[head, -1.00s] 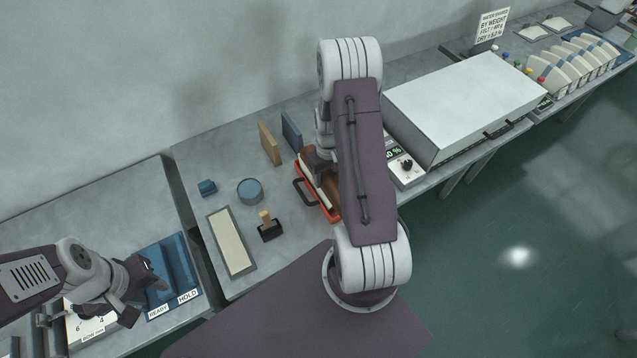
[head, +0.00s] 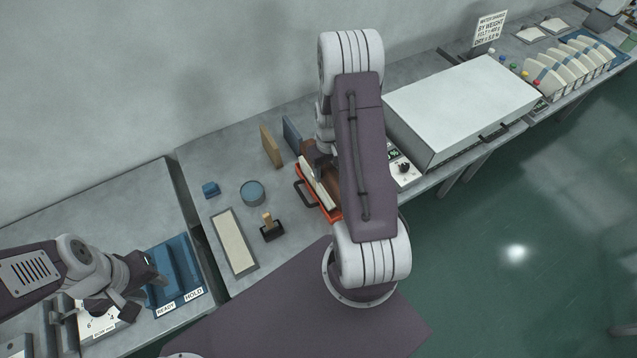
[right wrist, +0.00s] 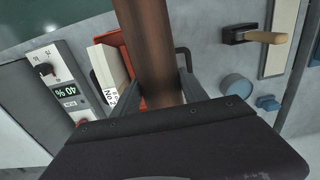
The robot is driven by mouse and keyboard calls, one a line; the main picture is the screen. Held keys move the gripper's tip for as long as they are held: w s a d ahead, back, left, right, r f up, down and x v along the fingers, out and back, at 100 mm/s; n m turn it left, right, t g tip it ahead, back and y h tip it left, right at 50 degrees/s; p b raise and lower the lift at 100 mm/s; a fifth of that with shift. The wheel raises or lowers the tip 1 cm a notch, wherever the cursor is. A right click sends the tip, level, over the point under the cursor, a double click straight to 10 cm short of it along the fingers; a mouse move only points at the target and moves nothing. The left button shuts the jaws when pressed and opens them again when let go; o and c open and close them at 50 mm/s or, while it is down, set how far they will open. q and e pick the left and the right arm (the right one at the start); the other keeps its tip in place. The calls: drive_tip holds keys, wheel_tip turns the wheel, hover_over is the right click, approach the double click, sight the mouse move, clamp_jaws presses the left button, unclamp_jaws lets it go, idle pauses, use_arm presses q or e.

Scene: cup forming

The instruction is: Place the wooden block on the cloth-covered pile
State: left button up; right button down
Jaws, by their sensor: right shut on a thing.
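My right gripper (right wrist: 160,92) is shut on the brown wooden block (right wrist: 147,45), seen from above in the right wrist view. In the head view my own right arm hides much of the gripper and block. A pale layered pile (right wrist: 108,66) sits in the red tray (right wrist: 127,62), which also shows in the head view (head: 331,215). The block overlaps the tray in the right wrist view; I cannot tell whether it touches the pile. My left gripper (head: 152,294) looks open and empty, by the blue READY/HOLD stand (head: 176,262).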

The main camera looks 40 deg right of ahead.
wheel_tip(320, 180, up, 4)
drive_tip(key=shift+f+p, duration=0.15)
drive_tip(key=shift+p, duration=0.95)
drive_tip(key=shift+f, duration=0.1)
